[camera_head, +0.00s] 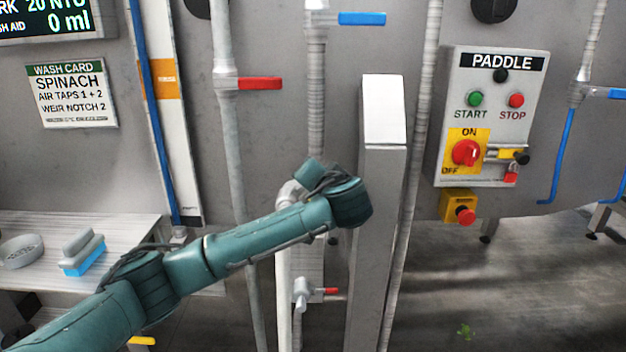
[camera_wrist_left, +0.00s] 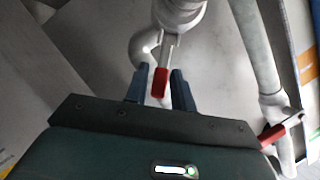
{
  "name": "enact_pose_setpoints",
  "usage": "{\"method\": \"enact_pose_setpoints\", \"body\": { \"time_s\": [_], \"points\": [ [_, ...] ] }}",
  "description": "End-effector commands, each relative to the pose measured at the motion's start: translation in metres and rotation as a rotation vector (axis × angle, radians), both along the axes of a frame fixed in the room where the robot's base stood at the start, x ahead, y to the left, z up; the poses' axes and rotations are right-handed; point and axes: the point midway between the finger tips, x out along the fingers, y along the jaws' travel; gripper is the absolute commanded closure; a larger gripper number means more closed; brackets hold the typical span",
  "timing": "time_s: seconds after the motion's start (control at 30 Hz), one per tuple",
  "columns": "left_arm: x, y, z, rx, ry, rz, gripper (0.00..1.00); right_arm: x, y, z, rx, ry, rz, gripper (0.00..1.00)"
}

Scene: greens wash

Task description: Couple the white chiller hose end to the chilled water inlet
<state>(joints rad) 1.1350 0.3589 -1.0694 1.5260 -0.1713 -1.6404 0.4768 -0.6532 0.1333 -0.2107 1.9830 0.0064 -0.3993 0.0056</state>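My left arm's teal wrist reaches across the middle of the head view and hides its gripper. In the left wrist view my left gripper (camera_wrist_left: 160,88) has its two dark fingers apart, with a red valve lever (camera_wrist_left: 160,80) showing between them; I cannot tell whether they touch it. A pale curved pipe or hose (camera_wrist_left: 143,45) is behind the fingers. In the head view a white bent pipe or hose (camera_head: 284,270) runs down behind my wrist. I cannot identify the chiller hose end or the chilled water inlet for certain. My right gripper is out of view.
A grey post (camera_head: 385,115) stands just right of my wrist. Vertical pipes carry a red lever (camera_head: 260,83) and a blue lever (camera_head: 362,19). A small tap (camera_head: 302,292) is below my arm. The paddle panel (camera_head: 491,120) is at right; a bench (camera_head: 125,226) is at left.

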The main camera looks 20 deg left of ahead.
Motion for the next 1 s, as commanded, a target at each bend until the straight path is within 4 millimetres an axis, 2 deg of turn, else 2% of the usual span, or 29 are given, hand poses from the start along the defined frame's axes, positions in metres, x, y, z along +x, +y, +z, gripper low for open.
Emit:
{"method": "enact_pose_setpoints", "body": {
  "time_s": [0.03, 0.3, 1.0],
  "points": [
    [-0.0001, -0.0001, 0.0, 0.0, 0.0, 0.0, 0.79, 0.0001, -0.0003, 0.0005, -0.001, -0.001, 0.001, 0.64],
    [-0.0002, -0.0002, 0.0, 0.0, 0.0, 0.0, 1.0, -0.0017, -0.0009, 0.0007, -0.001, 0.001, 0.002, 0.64],
    [-0.0014, -0.0001, -0.0017, 0.006, -0.014, -0.016, 1.0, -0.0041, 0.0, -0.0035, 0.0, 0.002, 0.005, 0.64]
  ]
}}
